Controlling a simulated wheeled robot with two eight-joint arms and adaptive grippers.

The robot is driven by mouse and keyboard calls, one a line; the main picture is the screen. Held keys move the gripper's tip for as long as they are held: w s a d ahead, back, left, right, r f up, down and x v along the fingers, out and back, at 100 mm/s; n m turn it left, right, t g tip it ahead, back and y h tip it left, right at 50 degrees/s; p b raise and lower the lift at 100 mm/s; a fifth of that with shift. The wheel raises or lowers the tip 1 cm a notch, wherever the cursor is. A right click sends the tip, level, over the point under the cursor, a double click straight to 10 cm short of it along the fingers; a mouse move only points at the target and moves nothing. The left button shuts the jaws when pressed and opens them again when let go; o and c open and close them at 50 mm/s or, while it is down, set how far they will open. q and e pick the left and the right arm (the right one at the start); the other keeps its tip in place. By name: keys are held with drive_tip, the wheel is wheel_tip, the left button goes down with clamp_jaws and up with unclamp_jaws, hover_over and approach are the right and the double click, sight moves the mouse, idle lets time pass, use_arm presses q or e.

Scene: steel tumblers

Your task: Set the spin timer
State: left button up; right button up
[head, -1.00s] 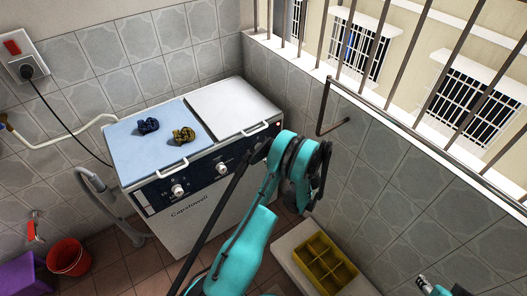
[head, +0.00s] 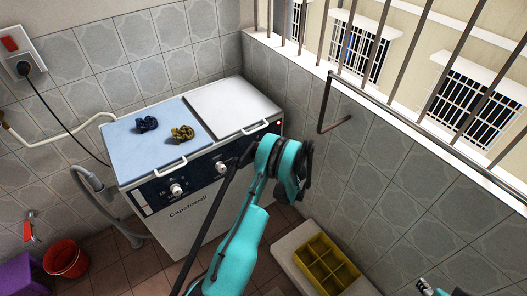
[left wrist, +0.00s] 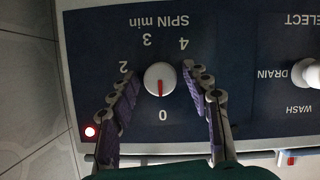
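In the left wrist view the spin timer knob (left wrist: 153,84) is a round white dial with a red pointer. The picture is upside down, and the pointer is at the 0 mark; the marks 2, 3 and 4 are around it. My left gripper (left wrist: 160,72) is open, one purple-padded finger on each side of the knob, with gaps between. In the head view my left gripper's fingers and this knob are hidden behind my teal arm at the right end of the panel of the washing machine (head: 173,229). My right gripper (head: 427,287) shows only partly at the bottom right.
A selector knob (left wrist: 305,72) is beside the spin timer, and a red lamp (left wrist: 90,131) glows at the panel's end. Two cloths, dark blue (head: 147,124) and yellow (head: 182,133), lie on the blue lid (head: 130,150). A yellow divided crate (head: 318,272) stands right of the machine.

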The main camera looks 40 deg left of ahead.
use_arm(q)
drive_tip(key=c, duration=0.8)
drive_tip(key=shift+m, duration=0.3)
drive_tip(key=m+g+y, duration=0.1)
drive_tip(key=m+g, duration=0.1)
drive_tip(key=m, duration=0.1)
drive_tip(key=m+g+y, duration=0.1)
drive_tip(key=m+g, duration=0.1)
drive_tip(key=m, duration=0.2)
drive_tip(key=shift+w+d+f+g, duration=0.1)
drive_tip(key=shift+w+g, duration=0.1)
drive_tip(key=shift+g, duration=0.2)
